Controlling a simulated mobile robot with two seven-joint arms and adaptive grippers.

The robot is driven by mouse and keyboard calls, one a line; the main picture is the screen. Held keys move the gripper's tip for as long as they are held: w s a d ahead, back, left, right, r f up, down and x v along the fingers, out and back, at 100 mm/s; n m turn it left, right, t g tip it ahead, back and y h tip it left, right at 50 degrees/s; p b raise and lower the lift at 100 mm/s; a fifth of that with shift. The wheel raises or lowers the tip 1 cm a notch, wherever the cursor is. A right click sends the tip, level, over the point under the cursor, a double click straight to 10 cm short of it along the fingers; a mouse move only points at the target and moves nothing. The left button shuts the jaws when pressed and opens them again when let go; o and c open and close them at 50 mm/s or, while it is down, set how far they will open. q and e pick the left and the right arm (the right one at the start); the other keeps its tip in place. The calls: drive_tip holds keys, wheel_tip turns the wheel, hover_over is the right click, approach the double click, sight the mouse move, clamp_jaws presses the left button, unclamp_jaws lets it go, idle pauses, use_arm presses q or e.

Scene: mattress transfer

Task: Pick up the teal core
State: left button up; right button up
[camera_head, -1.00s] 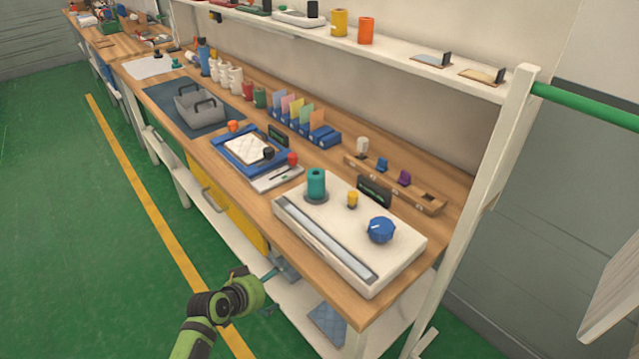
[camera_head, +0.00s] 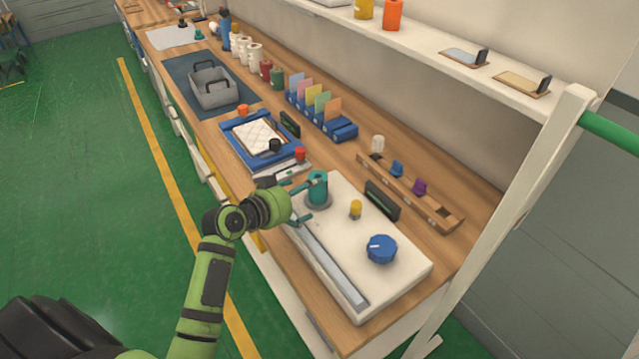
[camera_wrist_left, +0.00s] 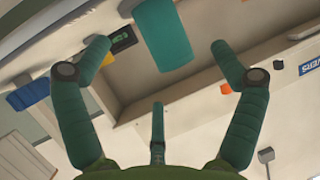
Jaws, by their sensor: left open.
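The teal core (camera_head: 318,187) is an upright cylinder on a dark round base on the white machine (camera_head: 335,262). The right gripper is not in view.
A yellow knob (camera_head: 355,209) and a blue dial (camera_head: 381,249) stand on the machine near the core. A dark display (camera_head: 382,200) is behind. A blue tray (camera_head: 236,127) with a quilted white piece is to the left. A wooden rack (camera_head: 410,192) lies behind.

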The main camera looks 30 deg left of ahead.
sight(315, 191)
use_arm(q)
drive_tip(key=p+x, duration=0.1)
drive_tip(key=x, duration=0.2)
drive_tip(key=shift+w+d+f, duration=0.15)
drive_tip(key=shift+w+f, duration=0.05)
drive_tip(key=shift+w, duration=0.05)
drive_tip(key=shift+w+f, duration=0.2)
drive_tip(key=shift+w, duration=0.1)
drive_tip(key=shift+w+f, duration=0.1)
drive_tip(key=shift+d, duration=0.1)
drive_tip(key=c, duration=1.1)
drive_tip(key=shift+c, duration=1)
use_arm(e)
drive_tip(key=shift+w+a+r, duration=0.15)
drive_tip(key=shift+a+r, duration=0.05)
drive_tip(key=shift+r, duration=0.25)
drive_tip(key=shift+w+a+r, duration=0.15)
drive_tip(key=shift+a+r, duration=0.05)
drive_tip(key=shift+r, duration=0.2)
